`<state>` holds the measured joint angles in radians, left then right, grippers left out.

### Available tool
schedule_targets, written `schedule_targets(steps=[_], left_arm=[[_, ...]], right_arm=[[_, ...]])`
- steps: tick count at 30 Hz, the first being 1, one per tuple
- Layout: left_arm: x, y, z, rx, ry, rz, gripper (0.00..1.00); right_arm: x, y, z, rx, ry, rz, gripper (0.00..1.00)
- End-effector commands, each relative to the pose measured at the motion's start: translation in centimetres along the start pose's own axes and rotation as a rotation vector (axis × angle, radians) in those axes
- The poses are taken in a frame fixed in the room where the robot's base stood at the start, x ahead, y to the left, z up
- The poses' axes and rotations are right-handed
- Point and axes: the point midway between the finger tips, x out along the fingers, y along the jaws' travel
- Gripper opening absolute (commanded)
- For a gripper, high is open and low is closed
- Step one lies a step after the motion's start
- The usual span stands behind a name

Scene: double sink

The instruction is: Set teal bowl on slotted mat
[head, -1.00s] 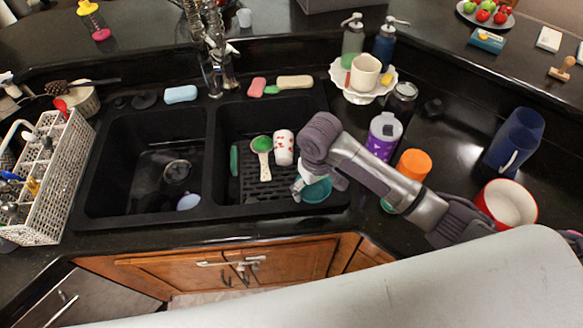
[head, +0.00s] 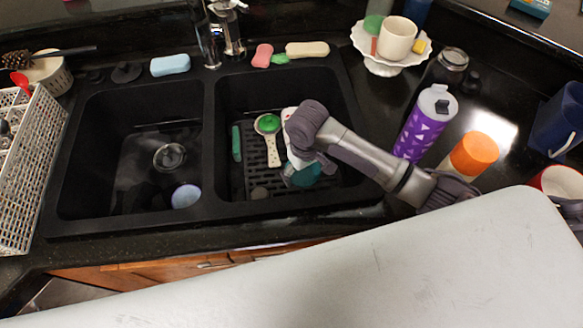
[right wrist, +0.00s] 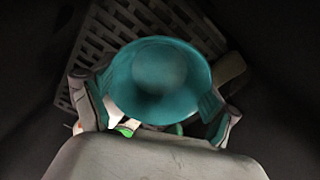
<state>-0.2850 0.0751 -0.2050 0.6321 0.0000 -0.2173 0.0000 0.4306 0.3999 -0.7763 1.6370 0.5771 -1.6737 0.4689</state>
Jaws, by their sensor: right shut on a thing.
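The teal bowl (head: 306,176) is in the right sink basin, partly hidden by my right gripper (head: 297,170). In the right wrist view the bowl (right wrist: 158,80) sits between the two fingers of my right gripper (right wrist: 155,108), which is shut on it. The dark slotted mat (head: 250,181) lies on the floor of the right basin, and its slots (right wrist: 100,45) show behind the bowl in the right wrist view. I cannot tell whether the bowl touches the mat. My left gripper is not in view.
A green-headed spoon-like utensil (head: 271,145) and a green item (head: 236,143) are in the right basin. The left basin holds a lavender item (head: 186,196). A purple tumbler (head: 424,122) and an orange-topped container (head: 474,154) stand right of the sink. A faucet (head: 222,30) rises behind.

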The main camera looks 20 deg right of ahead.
Motion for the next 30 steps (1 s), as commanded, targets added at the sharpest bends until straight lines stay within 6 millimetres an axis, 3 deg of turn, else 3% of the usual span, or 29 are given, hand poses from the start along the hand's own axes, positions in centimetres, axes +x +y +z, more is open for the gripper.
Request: schedule_targets(steps=[5, 12, 19, 30], left_arm=[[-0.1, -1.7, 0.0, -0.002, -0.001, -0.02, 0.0], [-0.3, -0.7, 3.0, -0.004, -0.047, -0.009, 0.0], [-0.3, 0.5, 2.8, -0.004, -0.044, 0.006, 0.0], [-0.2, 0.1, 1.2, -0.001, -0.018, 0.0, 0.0]], right_arm=[[3.0, 0.0, 0.1, 0.001, -0.004, 0.001, 0.45], [5.9, 0.0, 0.1, 0.0, -0.001, 0.0, 0.45], [9.2, 0.0, 0.1, 0.002, -0.002, 0.001, 0.45], [9.9, 0.0, 0.1, 0.0, 0.0, 0.001, 0.45]])
